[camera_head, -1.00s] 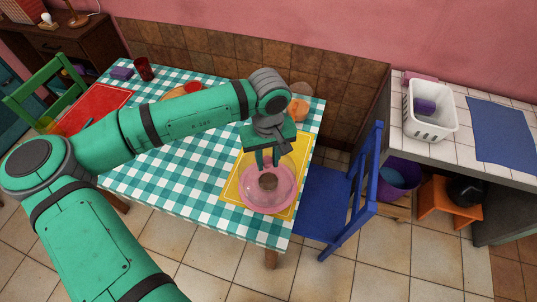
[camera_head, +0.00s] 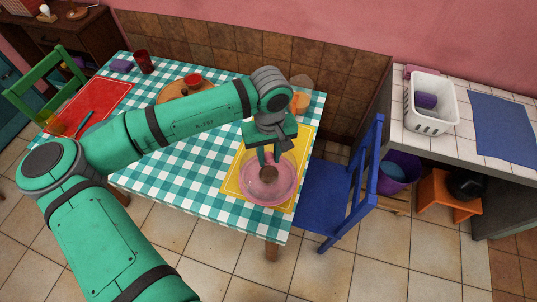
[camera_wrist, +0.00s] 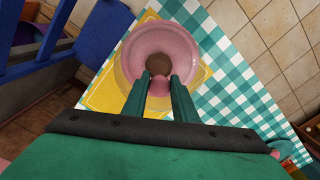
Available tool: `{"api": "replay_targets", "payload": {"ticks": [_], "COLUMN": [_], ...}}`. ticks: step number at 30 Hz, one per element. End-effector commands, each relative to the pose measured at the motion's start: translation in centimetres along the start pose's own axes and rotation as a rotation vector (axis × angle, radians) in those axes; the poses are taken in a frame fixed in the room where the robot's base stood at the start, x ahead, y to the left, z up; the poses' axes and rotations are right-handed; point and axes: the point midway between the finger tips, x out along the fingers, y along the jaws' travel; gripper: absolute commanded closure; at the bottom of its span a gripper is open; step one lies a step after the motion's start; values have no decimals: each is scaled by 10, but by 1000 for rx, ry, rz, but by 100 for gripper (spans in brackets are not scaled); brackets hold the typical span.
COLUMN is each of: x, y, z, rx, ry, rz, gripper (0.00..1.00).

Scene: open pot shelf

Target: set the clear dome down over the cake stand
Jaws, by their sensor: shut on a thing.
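The pink cake stand (camera_head: 268,199) is on the yellow mat (camera_head: 233,180) at the table's near right corner. A round brown cake (camera_head: 269,173) shows at its middle. The clear dome (camera_head: 286,165) is faint and shows as a pale see-through outline around the stand. My gripper (camera_head: 269,156) is above it, pointing down. In the wrist view the fingers are shut on the dome's pink knob (camera_wrist: 158,87), with the stand (camera_wrist: 160,34) and the cake (camera_wrist: 158,64) behind it. I cannot tell whether the dome's rim touches the stand.
A blue chair (camera_head: 330,190) stands close on the right. On the checkered table (camera_head: 190,165) are a red mat (camera_head: 95,103), a round wooden board (camera_head: 172,94) and a red cup (camera_head: 143,62). The counter with a white basket (camera_head: 430,118) is farther right.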

Motion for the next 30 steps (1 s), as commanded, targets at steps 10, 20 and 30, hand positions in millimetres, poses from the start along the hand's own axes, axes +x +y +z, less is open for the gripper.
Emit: {"api": "replay_targets", "payload": {"ticks": [10,20,30], "x": [0,4,6], "y": [0,0,0], "z": [0,0,0], "rx": [0,-1,-1], "ry": [1,1,1], "rz": [0,0,-1], "gripper": [100,100,100]}}
